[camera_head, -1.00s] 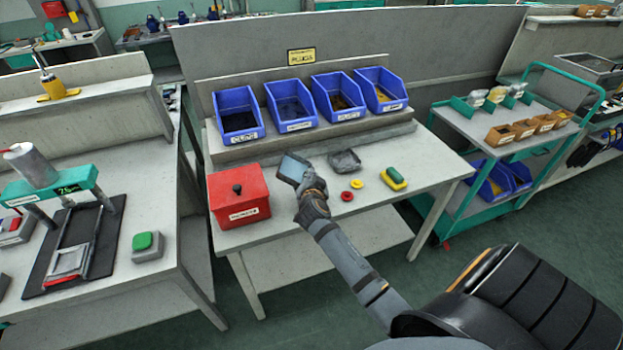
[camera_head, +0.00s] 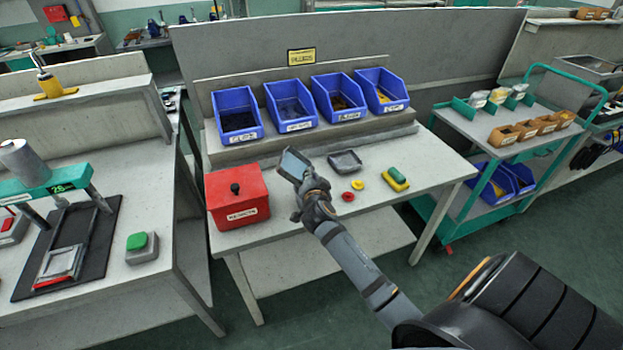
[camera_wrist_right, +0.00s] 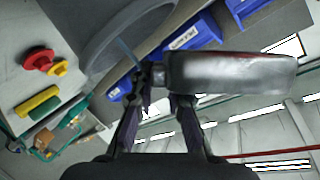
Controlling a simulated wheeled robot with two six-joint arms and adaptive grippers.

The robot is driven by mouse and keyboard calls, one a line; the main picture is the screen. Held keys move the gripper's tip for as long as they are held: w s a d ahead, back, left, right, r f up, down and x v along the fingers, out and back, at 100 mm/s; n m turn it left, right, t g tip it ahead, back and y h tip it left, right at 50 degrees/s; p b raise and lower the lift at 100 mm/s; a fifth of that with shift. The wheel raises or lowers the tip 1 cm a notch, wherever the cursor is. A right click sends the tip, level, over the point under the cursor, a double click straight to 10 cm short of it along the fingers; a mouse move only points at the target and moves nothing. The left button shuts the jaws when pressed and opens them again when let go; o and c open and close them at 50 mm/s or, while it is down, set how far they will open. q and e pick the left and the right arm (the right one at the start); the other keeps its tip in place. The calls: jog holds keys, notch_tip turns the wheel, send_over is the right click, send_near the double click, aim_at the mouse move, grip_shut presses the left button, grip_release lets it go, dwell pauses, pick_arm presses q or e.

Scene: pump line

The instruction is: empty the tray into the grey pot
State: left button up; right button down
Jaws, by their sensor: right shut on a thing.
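My right gripper (camera_head: 312,190) is shut on the edge of a small grey tray (camera_head: 294,165). It holds the tray tilted above the table, between the red box and a dark grey shallow pot. In the right wrist view the tray (camera_wrist_right: 235,75) extends right from the fingertips (camera_wrist_right: 160,78), seen along its metallic side; its inside is hidden there. The grey pot (camera_head: 345,161) sits on the table just right of the tray, apart from it in the head view. A large grey rounded form (camera_wrist_right: 120,35), probably the pot, shows in the wrist view. My left gripper is out of view.
A red lidded box (camera_head: 238,198) stands left of the tray. Several blue bins (camera_head: 237,117) line the shelf behind. A red knob (camera_head: 348,197), a yellow knob (camera_head: 358,184) and a green-yellow block (camera_head: 396,179) lie right and in front of the pot. The table's front is clear.

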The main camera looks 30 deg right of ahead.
jog(key=shift+f+b, duration=0.1)
jog(key=shift+b, duration=0.5)
jog(key=shift+m+t, duration=0.3)
jog(key=shift+m, duration=0.1)
jog(key=shift+b, duration=0.3)
jog(key=shift+m+b, duration=0.3)
jog(key=shift+b, duration=0.55)
